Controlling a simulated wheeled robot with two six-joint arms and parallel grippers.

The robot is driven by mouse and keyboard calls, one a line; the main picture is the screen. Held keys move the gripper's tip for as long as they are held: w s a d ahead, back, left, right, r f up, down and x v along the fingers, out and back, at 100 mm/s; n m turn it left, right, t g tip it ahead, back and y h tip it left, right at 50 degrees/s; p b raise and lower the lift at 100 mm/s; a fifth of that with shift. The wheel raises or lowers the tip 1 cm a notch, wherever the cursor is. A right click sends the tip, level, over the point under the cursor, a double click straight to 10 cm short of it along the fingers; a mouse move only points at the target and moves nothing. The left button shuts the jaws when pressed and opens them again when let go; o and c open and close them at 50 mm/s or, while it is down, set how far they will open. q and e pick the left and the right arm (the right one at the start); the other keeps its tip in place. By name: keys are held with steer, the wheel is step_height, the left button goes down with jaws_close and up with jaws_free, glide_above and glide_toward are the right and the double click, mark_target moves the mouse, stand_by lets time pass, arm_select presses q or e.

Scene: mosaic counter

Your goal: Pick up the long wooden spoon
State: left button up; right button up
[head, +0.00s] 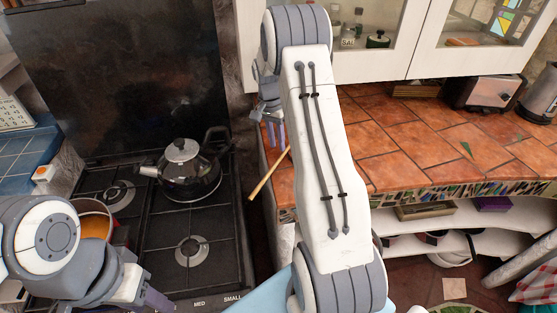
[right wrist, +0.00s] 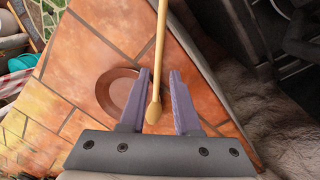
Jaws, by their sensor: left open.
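The long wooden spoon (head: 268,174) shows in the head view at the counter's left edge, sticking out over the dark stove side. In the right wrist view the spoon (right wrist: 160,50) runs down from the top edge, and its wider rounded end lies between the fingers. My right gripper (right wrist: 158,95) is open around that end, with gaps on both sides; the spoon is closer to the left finger. In the head view my right gripper (head: 276,134) is partly hidden by my arm. My left gripper (head: 153,303) is at the bottom left, over the stove front, open and empty.
A kettle (head: 182,175) and an orange pot (head: 95,219) stand on the stove (head: 165,235). A round brown dish (right wrist: 112,90) is on the tiled counter (head: 430,150) beside the spoon. A toaster (head: 487,93) stands at the back right. The middle of the counter is clear.

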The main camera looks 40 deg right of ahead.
mark_target(281, 157)
steer(key=shift+s+d+f+p, duration=0.15)
steer(key=shift+f+p, duration=0.2)
steer(key=shift+f, duration=0.3)
steer(key=f, duration=0.1)
steer(key=f+p, duration=0.1)
steer(key=f, duration=0.1)
steer(key=shift+s+d+f, duration=0.2)
steer(key=shift+s+f, duration=0.05)
steer(key=shift+f, duration=0.35)
jaws_close()
